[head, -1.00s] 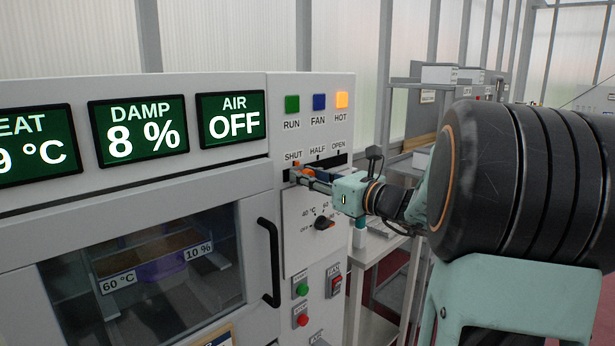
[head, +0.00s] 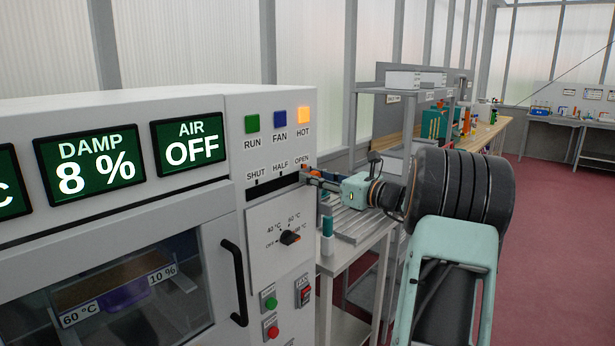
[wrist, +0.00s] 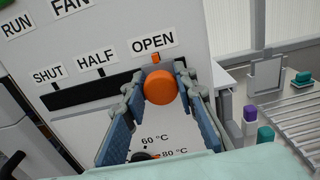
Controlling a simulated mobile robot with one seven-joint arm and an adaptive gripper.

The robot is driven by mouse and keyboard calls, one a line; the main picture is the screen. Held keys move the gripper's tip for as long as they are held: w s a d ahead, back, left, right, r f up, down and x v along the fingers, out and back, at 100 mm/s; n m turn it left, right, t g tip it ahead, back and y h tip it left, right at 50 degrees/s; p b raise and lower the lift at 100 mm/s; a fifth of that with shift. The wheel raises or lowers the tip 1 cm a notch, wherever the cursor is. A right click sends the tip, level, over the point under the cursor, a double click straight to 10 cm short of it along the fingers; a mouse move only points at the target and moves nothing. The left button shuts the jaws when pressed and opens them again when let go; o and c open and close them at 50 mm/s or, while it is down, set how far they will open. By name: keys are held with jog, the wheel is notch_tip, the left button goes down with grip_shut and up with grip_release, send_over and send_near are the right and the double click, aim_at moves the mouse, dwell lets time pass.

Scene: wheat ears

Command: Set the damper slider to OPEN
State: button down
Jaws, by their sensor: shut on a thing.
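The damper slider's round orange knob (wrist: 160,88) is in the wrist view, at the right end of its dark slot (wrist: 90,93), under the OPEN label (wrist: 152,42). A small orange mark shows just above the knob, below OPEN. My gripper (wrist: 160,96) is shut on the knob, with a blue-padded finger on each side of it. In the head view my gripper (head: 314,177) is at the panel by the OPEN label; its fingers largely hide the knob there. The AIR display (head: 188,142) reads OFF.
Below the slot is a temperature dial (head: 290,237). A black door handle (head: 235,282), a green button (head: 268,298) and a red button (head: 271,328) are lower down. A side table with a ribbed tray (head: 355,222) stands right of the cabinet.

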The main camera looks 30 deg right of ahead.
jog(key=shift+d+r, duration=0.1)
jog(key=shift+d, duration=0.15)
jog(key=c, duration=2)
grip_release()
jog(key=o, duration=0.4)
jog(key=shift+w+d, duration=0.1)
jog(key=shift+d, duration=0.05)
jog(key=v, duration=1.2)
